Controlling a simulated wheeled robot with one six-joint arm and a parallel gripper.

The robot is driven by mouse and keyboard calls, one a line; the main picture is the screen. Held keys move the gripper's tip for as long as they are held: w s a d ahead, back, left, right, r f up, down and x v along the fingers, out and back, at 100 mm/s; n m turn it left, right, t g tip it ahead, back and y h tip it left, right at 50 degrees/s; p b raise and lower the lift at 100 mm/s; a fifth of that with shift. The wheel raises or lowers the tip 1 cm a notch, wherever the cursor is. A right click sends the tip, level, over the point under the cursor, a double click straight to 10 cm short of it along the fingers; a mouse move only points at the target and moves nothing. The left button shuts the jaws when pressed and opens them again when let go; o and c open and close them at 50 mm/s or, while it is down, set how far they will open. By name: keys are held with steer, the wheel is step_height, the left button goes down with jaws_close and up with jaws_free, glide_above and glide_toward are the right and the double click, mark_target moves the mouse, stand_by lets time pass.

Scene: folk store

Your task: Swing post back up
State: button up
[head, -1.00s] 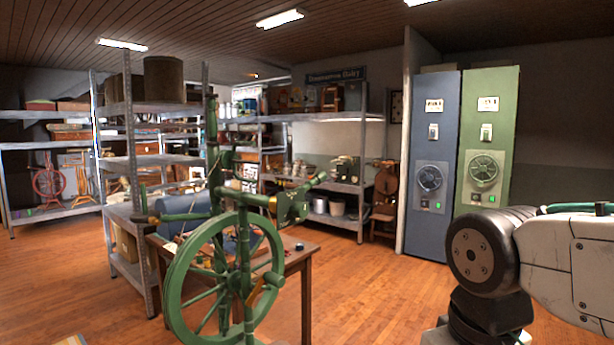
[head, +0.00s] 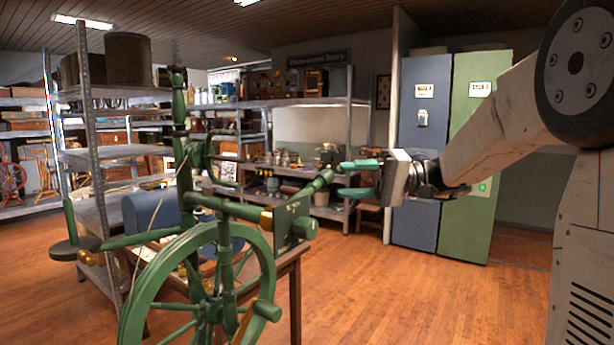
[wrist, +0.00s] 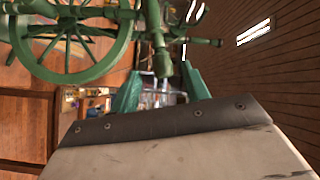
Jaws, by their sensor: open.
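A green spinning wheel (head: 208,285) stands in front of me, with a tall upright post (head: 181,130) at its left. A short green post (head: 316,185) leans up and to the right from the block (head: 292,225) at the right end of its beam. My gripper (head: 343,178) is open and empty, its green fingers pointing left just right of that short post's end. In the wrist view, a green post end (wrist: 162,62) lies ahead, roughly between the fingertips (wrist: 160,72); touching cannot be told. The wheel rim (wrist: 108,62) shows at upper left there.
A wooden table (head: 285,268) and a metal shelf (head: 95,150) stand behind the wheel. A stocked shelf (head: 300,104) is along the back. Blue (head: 420,150) and green (head: 476,150) cabinets stand at right. The wooden floor (head: 400,300) at right is clear.

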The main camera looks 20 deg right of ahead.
mark_target(296, 190)
steer(key=shift+w+a+r, duration=0.1)
steer(key=shift+w+r, duration=0.05)
steer(key=shift+w, duration=0.25)
steer(key=x, duration=0.7)
steer(key=shift+a, duration=0.25)
jaws_close()
